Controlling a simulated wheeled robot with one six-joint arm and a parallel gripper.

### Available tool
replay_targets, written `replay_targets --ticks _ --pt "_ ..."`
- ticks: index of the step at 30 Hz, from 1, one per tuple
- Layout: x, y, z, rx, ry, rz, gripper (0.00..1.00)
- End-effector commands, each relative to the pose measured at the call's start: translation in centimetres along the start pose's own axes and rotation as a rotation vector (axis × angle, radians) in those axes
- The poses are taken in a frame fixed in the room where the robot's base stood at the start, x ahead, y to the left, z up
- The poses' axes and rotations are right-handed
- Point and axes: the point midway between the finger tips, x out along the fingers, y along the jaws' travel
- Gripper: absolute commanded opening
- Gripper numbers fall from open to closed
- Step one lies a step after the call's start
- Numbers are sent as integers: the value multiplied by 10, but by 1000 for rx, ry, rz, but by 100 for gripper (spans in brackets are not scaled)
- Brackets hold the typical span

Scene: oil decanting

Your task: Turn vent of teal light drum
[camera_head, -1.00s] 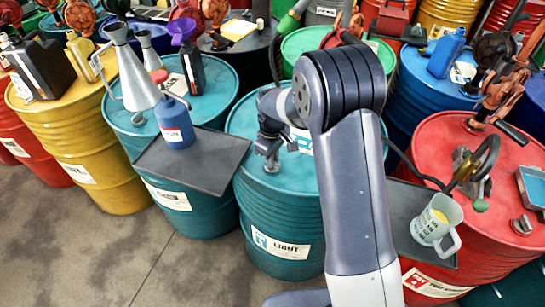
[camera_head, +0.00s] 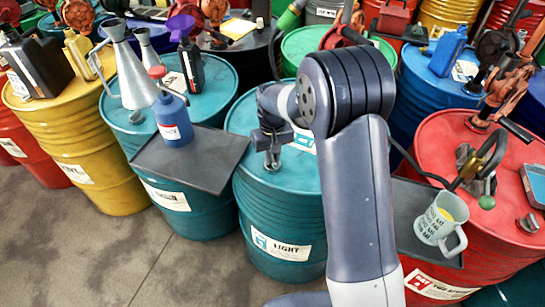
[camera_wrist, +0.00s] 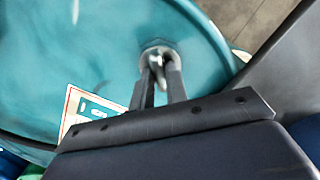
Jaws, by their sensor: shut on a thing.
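The teal light drum (camera_head: 275,215) stands in the middle, with a white label reading "LIGHT" on its side. My gripper (camera_head: 272,160) is over the front left part of its lid, pointing down. In the wrist view, my gripper (camera_wrist: 162,72) is shut on the vent (camera_wrist: 157,55), a small metal fitting in a round seat on the teal lid (camera_wrist: 90,50). The fingers cover part of the vent, so its exact angle is hard to tell. My arm hides the right part of the lid in the head view.
A dark tray (camera_head: 215,172) with a blue bottle (camera_head: 173,125) sits close on the left. On the right, another dark tray (camera_head: 410,205) holds a measuring jug (camera_head: 440,220) beside the red drum (camera_head: 455,145). Other drums crowd behind; the floor in front is clear.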

Motion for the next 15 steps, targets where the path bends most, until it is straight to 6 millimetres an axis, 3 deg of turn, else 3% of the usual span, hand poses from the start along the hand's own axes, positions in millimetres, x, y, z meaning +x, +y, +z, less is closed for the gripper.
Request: replay_targets --ticks 15 --pt "0 0 0 490 2 0 0"
